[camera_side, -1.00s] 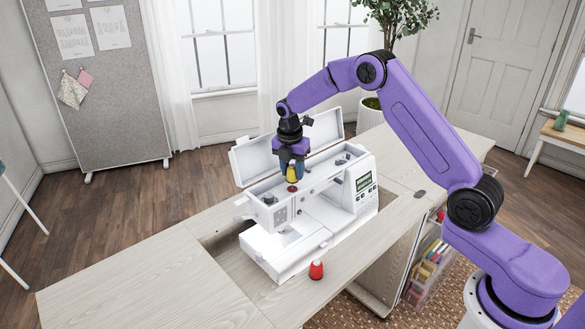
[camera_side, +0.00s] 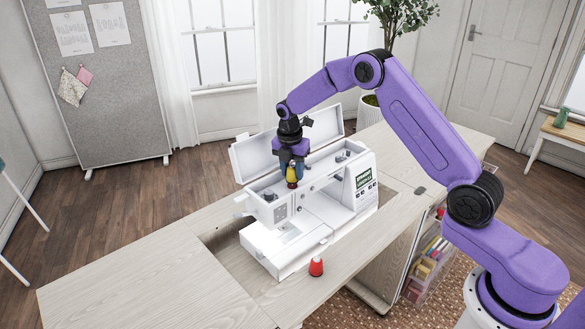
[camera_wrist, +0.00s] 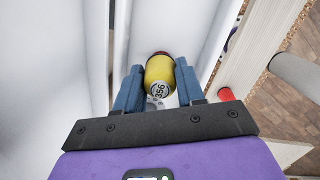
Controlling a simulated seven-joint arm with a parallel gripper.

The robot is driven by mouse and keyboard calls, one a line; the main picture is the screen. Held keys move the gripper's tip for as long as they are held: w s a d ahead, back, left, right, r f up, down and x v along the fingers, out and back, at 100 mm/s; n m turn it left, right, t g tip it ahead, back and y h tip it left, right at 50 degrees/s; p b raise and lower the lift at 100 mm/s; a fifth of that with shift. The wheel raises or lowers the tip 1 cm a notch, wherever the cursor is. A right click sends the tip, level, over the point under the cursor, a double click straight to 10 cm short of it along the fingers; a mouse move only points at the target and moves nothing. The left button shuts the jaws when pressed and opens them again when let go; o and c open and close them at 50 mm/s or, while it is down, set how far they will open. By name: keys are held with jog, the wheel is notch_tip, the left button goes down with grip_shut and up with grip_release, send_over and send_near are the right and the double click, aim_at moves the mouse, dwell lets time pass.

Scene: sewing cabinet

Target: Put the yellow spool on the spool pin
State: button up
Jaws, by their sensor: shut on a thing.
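The yellow spool (camera_side: 291,174) is between the fingers of my gripper (camera_side: 291,167), over the top of the white sewing machine (camera_side: 361,205). In the wrist view, the blue fingers of my gripper (camera_wrist: 160,92) stand either side of the yellow spool (camera_wrist: 158,74), which has a label on its near end. A dark red disc (camera_side: 291,185) shows directly under the spool, on the machine's top, and seems to touch or nearly touch it. The spool pin itself is hidden, so I cannot tell whether the spool is around it.
A red spool (camera_side: 316,267) stands on the wooden cabinet top (camera_side: 150,275) in front of the machine. The machine's raised lid (camera_side: 262,155) is close behind my gripper. The cabinet top at the left is clear.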

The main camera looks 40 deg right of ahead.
jog(key=shift+f, duration=0.2)
jog(key=o, duration=1.1)
notch_tip(320, 180, up, 17)
jog(key=a, duration=0.2)
jog(key=shift+s+r, duration=0.2)
jog(key=shift+s, duration=0.2)
